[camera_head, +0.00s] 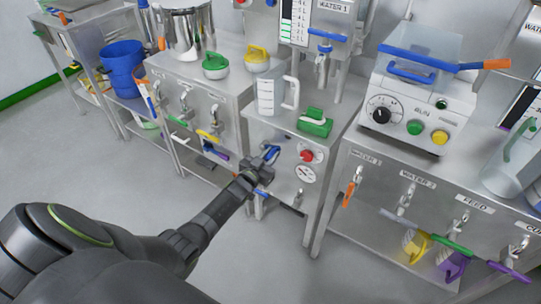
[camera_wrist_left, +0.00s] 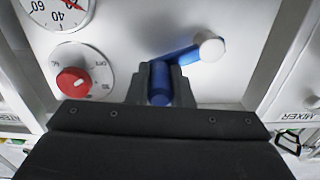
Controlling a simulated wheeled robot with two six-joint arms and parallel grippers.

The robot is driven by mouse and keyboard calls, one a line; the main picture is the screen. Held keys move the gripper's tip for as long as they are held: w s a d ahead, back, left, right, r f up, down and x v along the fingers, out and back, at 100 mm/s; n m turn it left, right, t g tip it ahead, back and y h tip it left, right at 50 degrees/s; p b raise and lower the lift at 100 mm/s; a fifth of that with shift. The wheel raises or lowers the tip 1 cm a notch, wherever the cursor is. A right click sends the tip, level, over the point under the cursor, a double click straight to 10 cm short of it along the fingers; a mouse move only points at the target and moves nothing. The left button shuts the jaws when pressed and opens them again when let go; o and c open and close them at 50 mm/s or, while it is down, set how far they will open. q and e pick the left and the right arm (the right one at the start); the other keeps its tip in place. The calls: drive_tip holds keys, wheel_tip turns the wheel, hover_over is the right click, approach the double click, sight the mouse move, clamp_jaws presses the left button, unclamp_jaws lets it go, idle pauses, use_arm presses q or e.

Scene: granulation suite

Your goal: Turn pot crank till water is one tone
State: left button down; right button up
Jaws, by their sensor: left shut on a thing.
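My left gripper (camera_head: 262,162) reaches the front panel of the middle steel cabinet. In the left wrist view the left gripper (camera_wrist_left: 160,85) is shut on the upright blue grip of a crank (camera_wrist_left: 162,82). The crank's blue arm runs right and slightly up to a white round hub on the panel. In the head view the gripper partly hides the blue crank (camera_head: 271,153). A steel pot (camera_head: 187,32) stands on the left counter, cut by the top edge. No water surface shows. My right gripper is not in view.
A red knob (camera_head: 306,155) and a dial gauge (camera_head: 305,173) sit right of the crank. The floor (camera_head: 90,165) is clear at left.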

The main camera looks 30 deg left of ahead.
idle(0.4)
use_arm(q)
drive_tip(key=c, duration=1.3)
unclamp_jaws()
drive_tip(key=s, duration=0.5)
drive_tip(key=s+a+p, duration=0.1)
drive_tip(key=s, duration=0.5)
drive_tip(key=s+p, duration=0.1)
drive_tip(key=s, duration=0.5)
drive_tip(key=shift+s+a, duration=0.2)
